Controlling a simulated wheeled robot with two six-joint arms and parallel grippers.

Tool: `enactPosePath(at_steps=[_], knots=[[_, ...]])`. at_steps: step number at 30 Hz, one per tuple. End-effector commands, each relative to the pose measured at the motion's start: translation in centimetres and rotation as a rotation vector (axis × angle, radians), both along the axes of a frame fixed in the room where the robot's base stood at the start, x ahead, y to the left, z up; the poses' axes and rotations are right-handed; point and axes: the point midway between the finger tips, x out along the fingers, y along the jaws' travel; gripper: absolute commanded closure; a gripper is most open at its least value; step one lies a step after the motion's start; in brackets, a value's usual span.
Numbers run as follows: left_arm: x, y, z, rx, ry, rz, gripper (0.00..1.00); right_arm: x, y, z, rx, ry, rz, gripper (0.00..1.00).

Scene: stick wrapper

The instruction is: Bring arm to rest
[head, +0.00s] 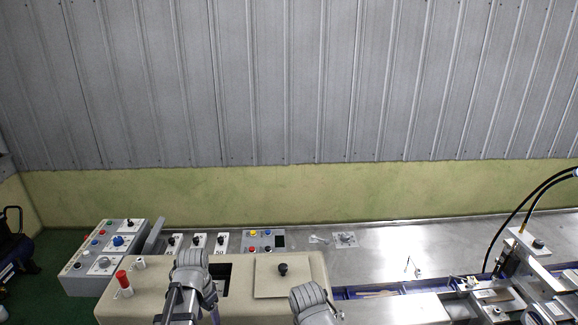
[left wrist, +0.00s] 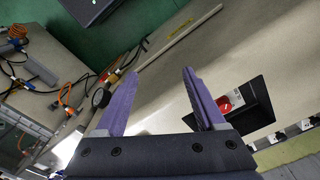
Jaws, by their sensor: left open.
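My left gripper (left wrist: 161,72) shows in the left wrist view with its two purple fingers wide apart. Nothing is between them, and a grey-beige surface lies beyond. In the head view, grey links of my two arms rise from the bottom edge, one left of centre and one near the middle. They are in front of the beige machine housing (head: 292,266). Neither gripper's fingers can be made out in the head view.
A grey control box (head: 108,250) stands at the left, near a red button (head: 122,279) on the housing. A metal worktop (head: 390,255) extends right to rails and black hoses (head: 512,225). In the left wrist view, cables (left wrist: 66,95) and a pale rod (left wrist: 180,38) show.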

Motion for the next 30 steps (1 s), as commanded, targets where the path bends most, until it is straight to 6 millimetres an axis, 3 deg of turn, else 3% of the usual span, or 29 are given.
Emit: enactPosePath(at_steps=[14, 15, 24, 30], knots=[[-5.7, -6.1, -0.5, -0.020, -0.048, 0.522, 0.28, 0.0, 0.0, -0.6, 0.000, 0.000, 0.000, 0.50], [-5.8, -7.1, -2.0, -0.011, -0.039, 0.489, 0.28, 0.0, 0.0, -2.0, 0.000, 0.000, 0.001, 0.50], [-8.7, -13.1, -7.8, 0.059, 0.009, 0.306, 0.28, 0.0, 0.0, -7.9, -0.002, 0.000, 0.008, 0.50], [-10.6, -15.9, -10.3, 0.100, 0.030, 0.212, 0.28, 0.0, 0.0, -10.4, -0.003, 0.000, 0.013, 0.50]])
